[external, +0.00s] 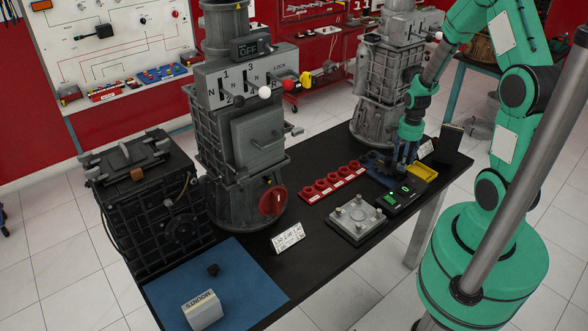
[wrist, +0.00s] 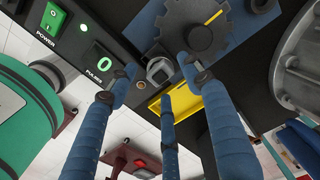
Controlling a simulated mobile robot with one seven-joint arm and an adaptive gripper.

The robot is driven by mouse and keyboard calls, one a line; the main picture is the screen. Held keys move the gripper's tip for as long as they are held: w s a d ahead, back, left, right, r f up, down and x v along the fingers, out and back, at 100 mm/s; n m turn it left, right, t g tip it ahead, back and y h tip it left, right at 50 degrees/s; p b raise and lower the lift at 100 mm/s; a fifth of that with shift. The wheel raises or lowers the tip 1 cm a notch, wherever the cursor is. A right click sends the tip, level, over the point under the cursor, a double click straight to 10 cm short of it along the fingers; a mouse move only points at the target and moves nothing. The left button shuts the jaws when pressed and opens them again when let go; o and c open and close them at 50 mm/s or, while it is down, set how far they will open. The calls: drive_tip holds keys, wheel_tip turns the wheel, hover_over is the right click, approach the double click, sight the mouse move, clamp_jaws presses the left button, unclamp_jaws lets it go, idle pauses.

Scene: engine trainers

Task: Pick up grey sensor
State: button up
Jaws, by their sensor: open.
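The grey sensor (wrist: 159,70) shows in the wrist view as a small grey block with a dark face, between my fingertips and beside the toothed wheel. I cannot tell whether any finger touches it. My gripper (wrist: 157,84) has blue fingers spread around it, open and holding nothing visible. In the external view my gripper (external: 402,168) points down at the far right part of the black table, just behind the black pulse box (external: 399,200). The sensor is too hidden there to make out.
The dark toothed wheel (wrist: 197,26) and yellow tray (wrist: 184,101) lie close to my fingers. The pulse box with its green displays (wrist: 98,50) is beside them. Red parts (external: 333,182), a grey plate (external: 356,219) and a dark upright block (external: 449,143) stand nearby.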

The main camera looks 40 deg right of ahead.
drive_tip(key=shift+f, duration=0.6)
drive_tip(key=c, duration=1.3)
